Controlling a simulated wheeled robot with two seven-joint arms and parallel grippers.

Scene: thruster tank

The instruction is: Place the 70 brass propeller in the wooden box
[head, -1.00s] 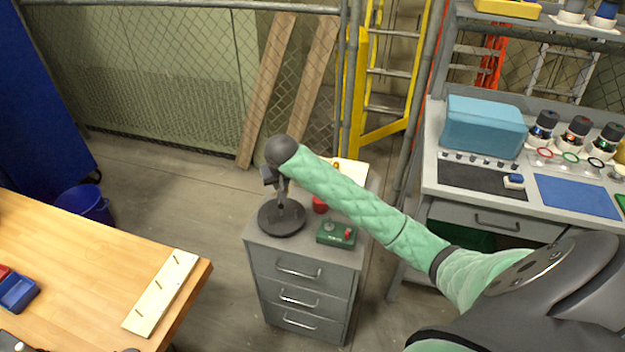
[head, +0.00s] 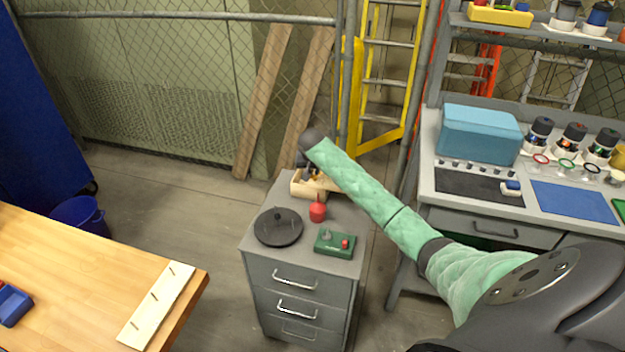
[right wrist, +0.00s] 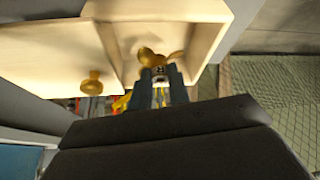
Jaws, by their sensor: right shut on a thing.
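The brass propeller (right wrist: 150,57) is held in the fingertips of my right gripper (right wrist: 161,75), which is shut on its hub in the right wrist view. In that view the propeller is over the open wooden box (right wrist: 205,10), with the pale box walls around it. I cannot tell whether it touches the box floor. In the head view the wooden box (head: 298,190) stands at the back of the grey drawer cabinet, and my right gripper (head: 311,174) points down at it, partly hiding it. My left gripper is not in view.
A pale wooden panel with a round knob (right wrist: 91,83) lies beside the box opening. On the cabinet top (head: 262,253) stand a black round stand (head: 278,228), a red bulb-shaped bottle (head: 318,211) and a green control box (head: 335,243). A wooden table (head: 80,270) is at left.

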